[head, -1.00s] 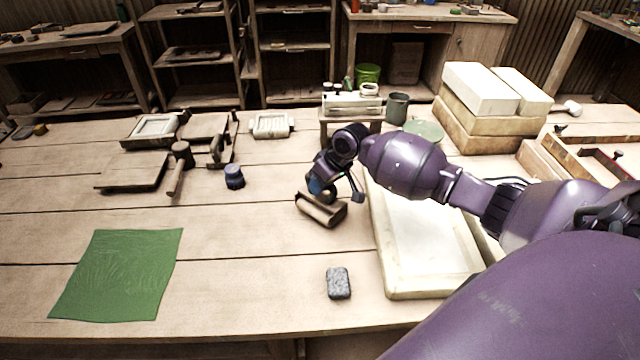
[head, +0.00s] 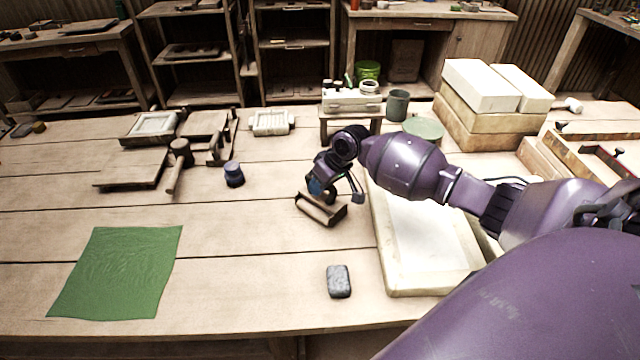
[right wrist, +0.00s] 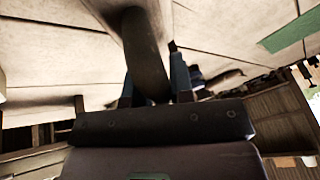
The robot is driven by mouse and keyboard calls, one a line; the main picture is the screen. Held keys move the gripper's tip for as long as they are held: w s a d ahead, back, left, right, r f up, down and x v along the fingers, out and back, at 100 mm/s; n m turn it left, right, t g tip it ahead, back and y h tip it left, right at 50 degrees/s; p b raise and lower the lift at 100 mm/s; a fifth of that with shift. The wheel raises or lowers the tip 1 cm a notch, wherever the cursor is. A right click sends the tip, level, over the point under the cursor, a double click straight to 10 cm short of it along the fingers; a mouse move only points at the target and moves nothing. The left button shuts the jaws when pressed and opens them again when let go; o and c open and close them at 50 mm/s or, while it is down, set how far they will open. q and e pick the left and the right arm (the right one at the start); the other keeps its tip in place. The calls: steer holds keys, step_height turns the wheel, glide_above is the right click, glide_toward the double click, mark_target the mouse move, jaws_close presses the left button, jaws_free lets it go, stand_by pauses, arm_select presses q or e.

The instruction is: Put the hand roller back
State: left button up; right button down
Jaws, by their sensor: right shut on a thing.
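My right gripper (head: 330,188) is shut on the handle of the hand roller (head: 321,210), left of the white slab in the middle of the table. The roller has a dark end frame and a pale brown cylinder, lying slantwise below the gripper. In the right wrist view, the dark handle (right wrist: 146,58) runs between the two fingers (right wrist: 152,92). The gripper and wrist partly hide the handle in the head view. I cannot tell whether the roller touches the table. My left gripper is not in view.
A framed white slab (head: 430,245) lies right of the roller. A grey speckled block (head: 339,281) and green sheet (head: 118,270) lie in front. A small bench (head: 349,114) stands behind. The table between sheet and roller is clear.

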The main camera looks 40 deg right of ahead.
steer(key=c, duration=0.9)
jaws_free()
steer(key=p+v, duration=0.1)
steer(key=v, duration=0.4)
steer(key=shift+d+r, duration=0.1)
steer(key=shift+r, duration=0.25)
steer(key=shift+p+v, duration=0.65)
steer(key=shift+v, duration=1.95)
steer(key=shift+s, duration=0.15)
